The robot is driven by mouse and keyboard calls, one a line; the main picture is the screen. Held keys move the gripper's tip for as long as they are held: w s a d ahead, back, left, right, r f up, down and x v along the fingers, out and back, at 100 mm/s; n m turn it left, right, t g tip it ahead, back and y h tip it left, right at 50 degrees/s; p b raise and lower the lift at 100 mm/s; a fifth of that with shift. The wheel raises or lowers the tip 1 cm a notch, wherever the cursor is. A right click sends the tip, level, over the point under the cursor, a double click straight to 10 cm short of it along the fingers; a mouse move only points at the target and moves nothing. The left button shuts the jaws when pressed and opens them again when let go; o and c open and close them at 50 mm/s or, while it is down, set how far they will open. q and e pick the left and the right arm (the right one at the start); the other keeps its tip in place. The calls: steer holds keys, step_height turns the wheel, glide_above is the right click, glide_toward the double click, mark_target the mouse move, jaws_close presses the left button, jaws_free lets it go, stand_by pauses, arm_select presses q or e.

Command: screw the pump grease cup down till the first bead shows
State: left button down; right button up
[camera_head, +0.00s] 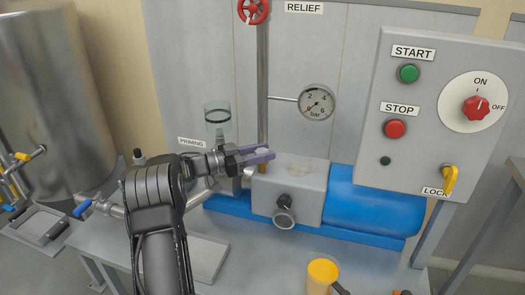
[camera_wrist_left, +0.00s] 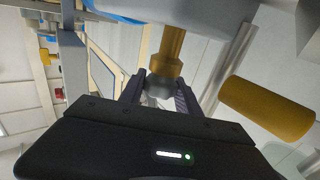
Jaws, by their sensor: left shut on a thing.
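The pump (camera_head: 300,195) is a grey block joined to a blue motor (camera_head: 375,205) on a blue base. The grease cup is on top of the pump's left end; in the left wrist view its grey cap (camera_wrist_left: 160,86) sits on a brass stem (camera_wrist_left: 172,48). My left gripper (camera_head: 260,155) reaches in from the left, and its fingers also show in the left wrist view (camera_wrist_left: 158,95). They are shut on the cap from both sides. The fingers mostly hide the cup in the head view. I can make out no grease bead. My right gripper is not in view.
A vertical pipe (camera_head: 262,90) rises close behind my gripper, with a gauge (camera_head: 317,102) beside it. A clear priming cup (camera_head: 217,122) stands just left. The control box (camera_head: 435,110) overhangs the right. A yellow-topped container (camera_head: 322,275) stands at the front.

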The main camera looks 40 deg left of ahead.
arm_select(q)
steer(key=shift+r, duration=0.2)
steer(key=c, duration=0.9)
jaws_free()
steer(key=shift+f, duration=0.1)
steer(key=shift+v, duration=3.85)
